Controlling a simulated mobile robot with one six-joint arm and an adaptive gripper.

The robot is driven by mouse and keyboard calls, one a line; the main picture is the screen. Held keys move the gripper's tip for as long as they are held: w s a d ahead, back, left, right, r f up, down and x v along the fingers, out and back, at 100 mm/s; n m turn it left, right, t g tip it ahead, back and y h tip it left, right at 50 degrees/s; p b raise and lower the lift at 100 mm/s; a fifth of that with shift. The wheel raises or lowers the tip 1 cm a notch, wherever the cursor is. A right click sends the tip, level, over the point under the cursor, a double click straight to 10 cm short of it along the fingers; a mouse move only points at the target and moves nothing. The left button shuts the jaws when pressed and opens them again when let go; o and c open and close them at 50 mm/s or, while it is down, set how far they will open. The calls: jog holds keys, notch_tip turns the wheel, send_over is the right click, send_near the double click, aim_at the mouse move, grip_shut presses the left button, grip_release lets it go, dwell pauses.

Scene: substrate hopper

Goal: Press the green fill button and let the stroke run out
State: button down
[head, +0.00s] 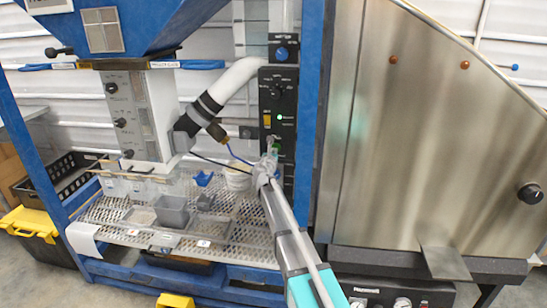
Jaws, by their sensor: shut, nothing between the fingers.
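A blue hopper (150,25) hangs above a white metering column (138,115). A white hose (232,82) curves down left of the panel. A perforated deck (130,222) holds a grey pot (171,210) and a white cup (237,178). A steel cabinet (430,140) stands at right.

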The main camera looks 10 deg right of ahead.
jog(key=shift+w+d, duration=0.2)
jog(key=shift+w, duration=0.3)
jog(key=shift+x, duration=1)
jog(key=shift+r, duration=0.3)
send_near(275, 146)
jog(key=p+v, duration=0.1)
jog(key=v, duration=0.4)
jog(key=shift+s+a+f, duration=0.1)
jog(key=shift+f, duration=0.1)
